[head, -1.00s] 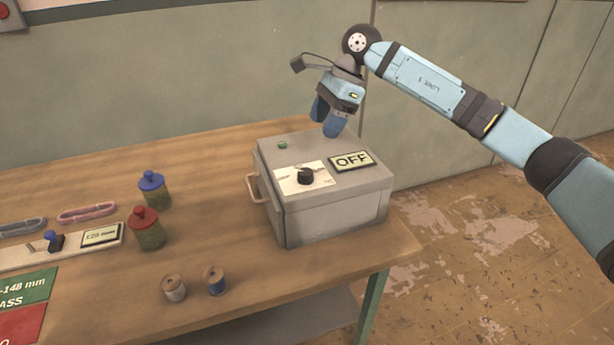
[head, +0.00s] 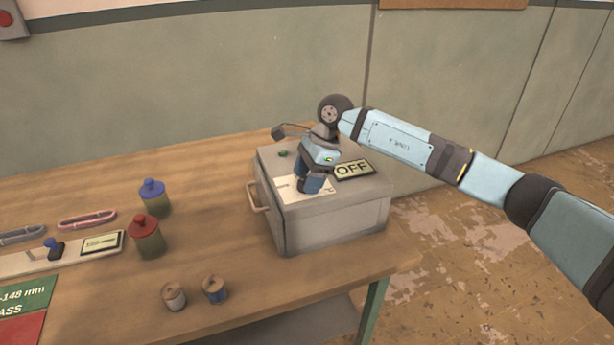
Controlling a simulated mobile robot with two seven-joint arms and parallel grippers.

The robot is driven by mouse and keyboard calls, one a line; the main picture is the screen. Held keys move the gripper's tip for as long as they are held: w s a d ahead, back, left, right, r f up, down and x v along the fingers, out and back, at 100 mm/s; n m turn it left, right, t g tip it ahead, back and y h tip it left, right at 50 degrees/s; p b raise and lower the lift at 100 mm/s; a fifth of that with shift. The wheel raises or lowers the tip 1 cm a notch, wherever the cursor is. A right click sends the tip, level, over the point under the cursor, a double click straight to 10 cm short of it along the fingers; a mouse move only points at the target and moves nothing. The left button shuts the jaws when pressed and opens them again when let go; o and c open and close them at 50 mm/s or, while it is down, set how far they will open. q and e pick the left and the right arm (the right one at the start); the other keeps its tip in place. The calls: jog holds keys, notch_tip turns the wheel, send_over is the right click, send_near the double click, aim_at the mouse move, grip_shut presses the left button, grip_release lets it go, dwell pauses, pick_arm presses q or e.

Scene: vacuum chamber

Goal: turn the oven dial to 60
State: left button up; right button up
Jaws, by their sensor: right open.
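The oven (head: 335,219) is a grey box with a side handle (head: 257,197), standing at the right end of the wooden table. Its display (head: 353,170) on top reads OFF. The pale dial plate (head: 292,191) lies on the top, left of the display. My right gripper (head: 308,188) points down over this plate with its blue fingers at the dial's place. The black dial is hidden behind the fingers, so I cannot tell whether they touch it. The right gripper is open. My left gripper is not in view.
A green button (head: 283,154) sits at the oven top's back left. Left of the oven stand a blue-lidded jar (head: 154,198) and a red-lidded jar (head: 147,238). Two spools (head: 174,297) (head: 215,289) stand near the table's front edge. The table (head: 225,240) is clear between jars and oven.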

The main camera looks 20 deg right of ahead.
jog(key=shift+f, duration=0.15)
jog(key=c, duration=0.9)
